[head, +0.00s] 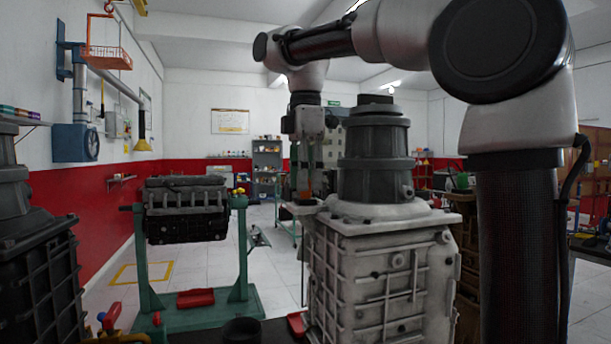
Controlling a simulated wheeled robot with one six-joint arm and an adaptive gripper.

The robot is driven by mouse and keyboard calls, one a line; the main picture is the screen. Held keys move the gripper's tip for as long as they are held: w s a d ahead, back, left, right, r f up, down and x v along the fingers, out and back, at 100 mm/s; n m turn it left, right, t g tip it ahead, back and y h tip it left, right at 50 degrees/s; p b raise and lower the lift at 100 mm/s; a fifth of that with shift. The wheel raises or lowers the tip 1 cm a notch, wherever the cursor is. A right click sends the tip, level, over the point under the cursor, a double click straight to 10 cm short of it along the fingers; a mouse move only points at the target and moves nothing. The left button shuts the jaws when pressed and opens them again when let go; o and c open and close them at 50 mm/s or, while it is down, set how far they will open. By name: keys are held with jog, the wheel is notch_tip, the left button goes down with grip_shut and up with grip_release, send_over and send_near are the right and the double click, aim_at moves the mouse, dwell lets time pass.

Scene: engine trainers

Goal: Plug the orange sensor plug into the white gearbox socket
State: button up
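The grey-white gearbox (385,285) with a dark bell-shaped top stands upright right of centre. My gripper (305,188) points down beside the left of the dark top, close above the gearbox's upper left edge. A small orange piece, the orange sensor plug (305,196), shows between its fingertips, and the fingers appear closed on it. The plug's lower end is too small to make out, so I cannot tell whether it touches anything. The white socket is not clear; a pale ledge (303,207) lies just under the plug.
A dark engine block (187,208) hangs on a green stand (243,260) at left. A dark gearbox (40,270) stands at the far left edge. A grey shelf (267,165) is at the back. Open tiled floor lies between the stand and the white gearbox.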

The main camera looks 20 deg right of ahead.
jog(key=shift+r, duration=0.1)
notch_tip(320, 180, up, 7)
jog(key=shift+r, duration=0.1)
dwell(0.6)
jog(key=shift+s, duration=0.1)
